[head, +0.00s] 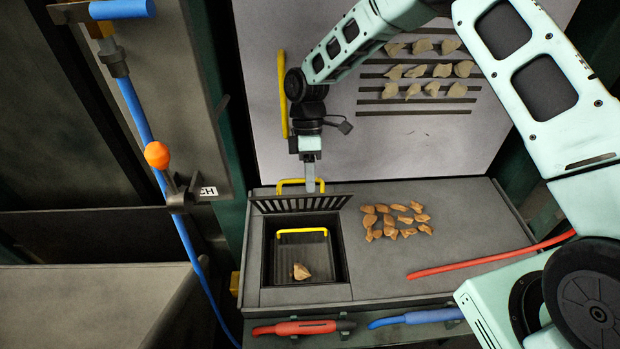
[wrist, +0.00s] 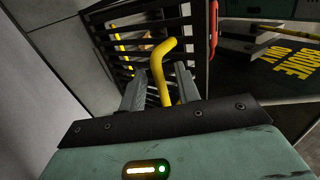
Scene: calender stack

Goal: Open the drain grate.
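The drain grate (head: 300,203) is a dark slatted panel, tilted up at the back edge of the square drain opening (head: 340,262). In the wrist view its dark bars (wrist: 125,45) stand beyond my fingers. A yellow handle (head: 290,181) sticks up behind the grate's top edge. My gripper (head: 311,184) points down at the right part of this handle. In the wrist view the yellow bar (wrist: 160,72) runs between my two grey fingers (wrist: 160,88). The fingers look apart, with gaps beside the bar; firm contact is not visible.
Inside the drain are a second yellow handle (head: 302,231) and a tan lump (head: 301,272). Several tan pieces (head: 395,220) lie on the grey top at right, near a red rod (head: 490,257). Red (head: 300,328) and blue (head: 415,318) tools hang along the front.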

